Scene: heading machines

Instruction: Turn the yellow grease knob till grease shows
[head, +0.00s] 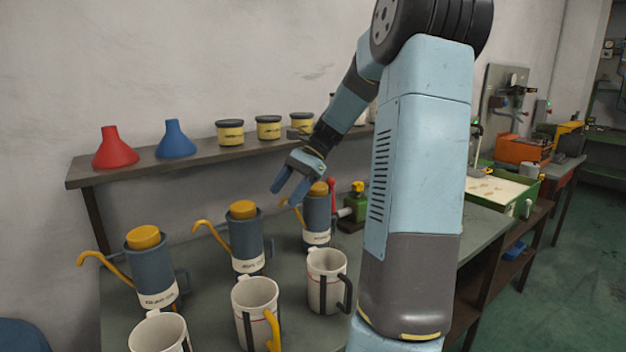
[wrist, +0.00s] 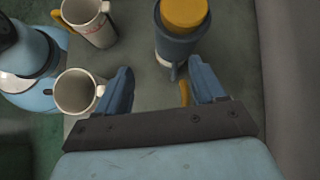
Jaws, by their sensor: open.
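Three blue-grey canisters stand in a row on the bench, each with a yellow round top: left (head: 143,237), middle (head: 243,209) and right (head: 319,188). Each has a curved yellow spout. A small green device (head: 357,205) behind the right one has a yellow knob (head: 358,187). I cannot tell which yellow part is the grease knob, and I see no grease. My gripper (head: 284,192) is open and empty, beside the right canister's top in the head view. In the wrist view my gripper (wrist: 161,68) points down, with a yellow-topped canister (wrist: 183,35) beyond its fingers.
Several white mugs, one being (head: 327,281), stand in front of the canisters. A shelf (head: 190,160) behind holds a red funnel (head: 115,150), a blue funnel (head: 175,140) and yellow-labelled jars (head: 230,133). Machines, including an orange one (head: 523,150), stand at right.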

